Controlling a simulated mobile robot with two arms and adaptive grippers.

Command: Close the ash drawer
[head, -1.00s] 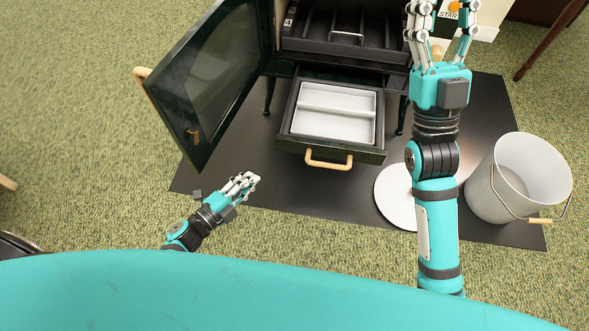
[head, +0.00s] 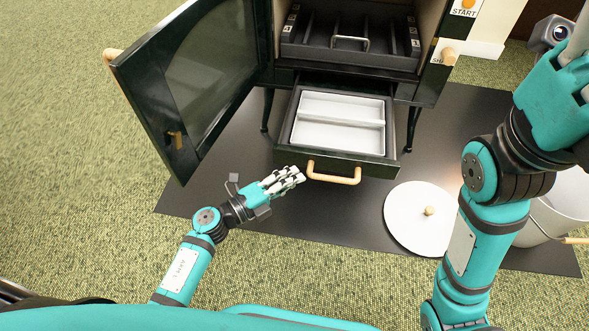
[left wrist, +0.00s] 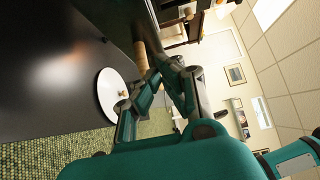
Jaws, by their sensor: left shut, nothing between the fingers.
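The ash drawer (head: 292,150) is pulled out under the stove's firebox, with a white two-part tray (head: 340,124) inside. Its wooden handle (head: 334,174) is on the dark green front. My left gripper (head: 298,175) is shut and empty, just left of the handle and close to the drawer front. I cannot tell whether it touches. In the left wrist view, my left gripper (left wrist: 160,82) shows close to a wooden bar, likely the handle (left wrist: 141,56). My right gripper (head: 574,75) is cut off at the right edge, so its fingers are unclear.
The stove's glass door (head: 205,75) hangs open on the left. A black grate tray (head: 350,53) is inside the firebox. A white round lid (head: 410,225) lies on the black floor plate (head: 330,225). A white bucket (head: 562,205) stands behind my right arm.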

